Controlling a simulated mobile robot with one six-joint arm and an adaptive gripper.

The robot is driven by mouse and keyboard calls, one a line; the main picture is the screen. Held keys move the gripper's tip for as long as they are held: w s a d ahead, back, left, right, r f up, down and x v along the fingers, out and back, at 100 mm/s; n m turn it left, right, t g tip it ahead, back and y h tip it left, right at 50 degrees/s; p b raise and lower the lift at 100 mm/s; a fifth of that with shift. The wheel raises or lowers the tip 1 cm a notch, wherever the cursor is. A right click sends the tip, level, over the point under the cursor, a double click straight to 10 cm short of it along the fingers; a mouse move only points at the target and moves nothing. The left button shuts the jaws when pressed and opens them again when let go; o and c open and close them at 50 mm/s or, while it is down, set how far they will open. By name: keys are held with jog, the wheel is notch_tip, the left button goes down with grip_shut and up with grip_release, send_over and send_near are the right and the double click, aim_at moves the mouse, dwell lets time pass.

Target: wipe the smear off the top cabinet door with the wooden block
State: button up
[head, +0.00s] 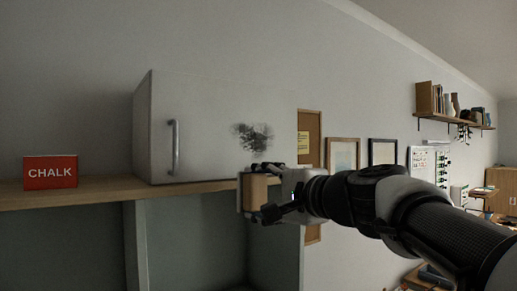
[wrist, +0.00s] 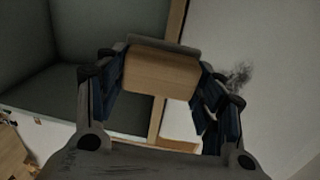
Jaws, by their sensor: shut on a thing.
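A dark grey smear (head: 253,136) marks the right part of the pale top cabinet door (head: 205,118). The smear also shows at the right in the wrist view (wrist: 238,76). My gripper (head: 258,192) is shut on the wooden block (wrist: 160,76), with a finger on each side of it. A grey strip lies along the block's far edge. In the head view the block is in front of the shelf edge, below and slightly right of the smear. I cannot tell whether the block touches anything besides my fingers.
The door has a vertical metal handle (head: 175,147) on its left side. A wooden shelf (head: 95,192) runs beneath the cabinet, with a red CHALK box (head: 50,172) at the left. Open compartments (head: 190,240) lie below. Framed pictures hang farther right.

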notch_tip(320, 180, up, 9)
jog(key=s+t+p, duration=0.1)
jog(key=s, duration=0.1)
jog(key=shift+p+x, duration=1)
jog(key=shift+x, duration=1.85)
jog(key=shift+x, duration=0.95)
jog(key=shift+s, duration=0.1)
